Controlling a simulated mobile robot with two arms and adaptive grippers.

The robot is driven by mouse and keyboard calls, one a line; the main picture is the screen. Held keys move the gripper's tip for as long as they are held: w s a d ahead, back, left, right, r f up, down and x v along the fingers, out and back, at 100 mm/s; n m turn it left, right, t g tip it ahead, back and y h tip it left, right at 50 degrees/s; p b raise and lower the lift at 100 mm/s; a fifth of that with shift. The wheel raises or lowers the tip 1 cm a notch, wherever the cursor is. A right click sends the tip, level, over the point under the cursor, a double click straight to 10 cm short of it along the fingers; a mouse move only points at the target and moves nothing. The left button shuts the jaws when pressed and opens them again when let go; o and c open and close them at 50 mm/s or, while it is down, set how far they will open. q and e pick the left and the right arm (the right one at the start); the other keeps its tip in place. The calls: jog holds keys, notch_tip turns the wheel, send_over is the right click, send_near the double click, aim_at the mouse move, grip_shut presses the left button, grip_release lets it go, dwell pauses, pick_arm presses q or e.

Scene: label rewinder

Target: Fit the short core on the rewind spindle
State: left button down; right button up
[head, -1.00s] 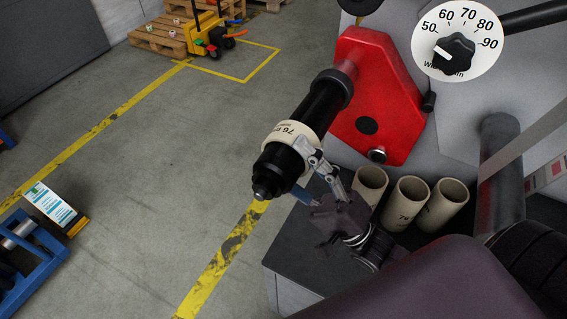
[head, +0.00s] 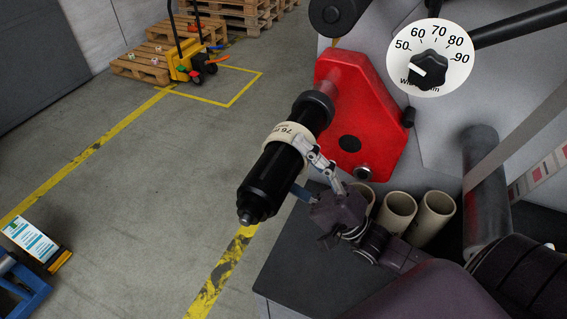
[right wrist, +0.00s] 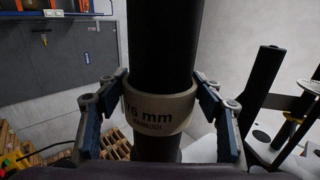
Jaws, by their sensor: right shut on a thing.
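The short core (head: 283,133) is a cream ring marked "76 mm". It sits around the black rewind spindle (head: 264,183), between the spindle's free end and the black collar by the red bracket (head: 358,115). My right gripper (head: 303,165) is shut on the core from the side. In the right wrist view the core (right wrist: 158,110) lies between the blue-padded fingers (right wrist: 163,115), with the spindle (right wrist: 163,45) passing through it. The core's far side is hidden. My left gripper is not in view.
Several spare cores (head: 398,212) stand upright on the dark shelf (head: 300,258) beside my right gripper. A dial (head: 430,65) is on the grey machine wall. A yellow pallet truck (head: 190,60) and pallets stand far back.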

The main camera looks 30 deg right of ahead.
jog(key=shift+w+d+b, duration=0.35)
jog(key=shift+w+d, duration=0.5)
jog(key=shift+d, duration=0.2)
jog(key=shift+w+d+b, duration=0.4)
jog(key=shift+w+d, duration=0.45)
jog(key=shift+d, duration=0.25)
jog(key=shift+w+d+b, duration=0.35)
jog(key=shift+w+d, duration=0.5)
jog(key=shift+d, duration=0.2)
jog(key=o, duration=1.2)
jog(key=shift+o, duration=0.2)
jog(key=shift+d+f, duration=0.1)
jog(key=shift+s+d+f, duration=0.25)
jog(key=shift+s+f, duration=0.15)
jog(key=shift+f, duration=0.1)
jog(key=b+v, duration=0.1)
jog(key=v, duration=0.4)
jog(key=shift+s+d+f+b, duration=0.1)
jog(key=shift+s+d+b, duration=0.1)
jog(key=shift+b, duration=0.15)
